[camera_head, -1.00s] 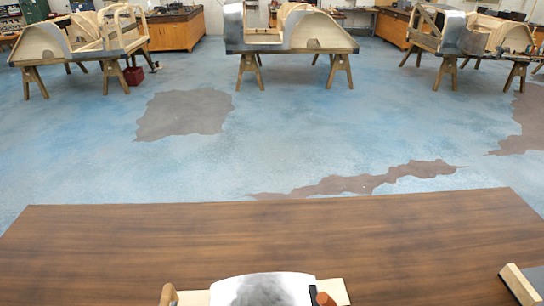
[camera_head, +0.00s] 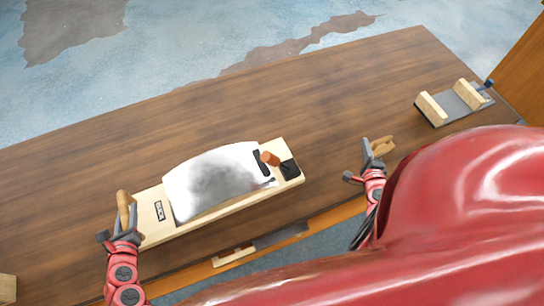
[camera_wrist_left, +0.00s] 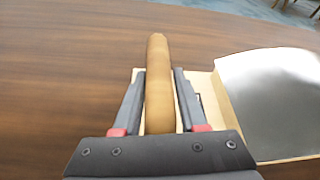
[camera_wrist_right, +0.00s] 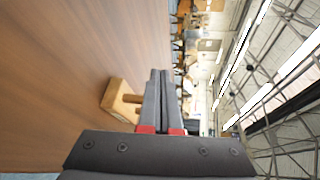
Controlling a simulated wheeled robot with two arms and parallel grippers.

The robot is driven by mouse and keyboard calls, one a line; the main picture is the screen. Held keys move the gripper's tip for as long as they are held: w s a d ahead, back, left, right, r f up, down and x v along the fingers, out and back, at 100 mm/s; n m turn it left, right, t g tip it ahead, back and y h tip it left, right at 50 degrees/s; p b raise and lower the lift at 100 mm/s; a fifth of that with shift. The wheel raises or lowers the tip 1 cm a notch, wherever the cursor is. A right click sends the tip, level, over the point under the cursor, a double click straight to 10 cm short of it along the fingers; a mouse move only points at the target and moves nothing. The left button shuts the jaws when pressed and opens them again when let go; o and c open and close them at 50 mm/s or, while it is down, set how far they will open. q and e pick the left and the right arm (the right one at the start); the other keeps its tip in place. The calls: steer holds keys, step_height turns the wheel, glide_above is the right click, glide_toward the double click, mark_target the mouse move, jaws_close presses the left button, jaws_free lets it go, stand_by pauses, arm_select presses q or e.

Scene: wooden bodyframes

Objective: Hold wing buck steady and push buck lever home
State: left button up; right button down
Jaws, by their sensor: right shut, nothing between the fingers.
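The wing buck (camera_head: 158,224) is a pale wooden base on the table with a curved silver metal panel (camera_head: 212,180) on it. An orange-brown lever knob (camera_head: 269,158) stands at its right end beside a black block (camera_head: 289,169). An upright brown handle (camera_wrist_left: 159,85) rises at its left end. My left gripper (camera_head: 123,200) has its fingers on both sides of this handle; I cannot tell whether they press on it. My right gripper (camera_head: 386,147) is shut and empty, right of the buck and apart from the lever. It also shows in the right wrist view (camera_wrist_right: 160,78).
A grey fixture with two wooden blocks (camera_head: 431,107) sits at the table's right end. A wooden block also shows beyond my fingers in the right wrist view (camera_wrist_right: 118,100). The tabletop (camera_head: 290,105) behind the buck is clear. A pale piece lies at the lower left edge (camera_head: 8,287).

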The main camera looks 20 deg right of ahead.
arm_select(q)
steer(key=o, duration=0.4)
steer(key=shift+c, duration=0.2)
steer(key=v, duration=1.2)
steer(key=shift+a, duration=0.1)
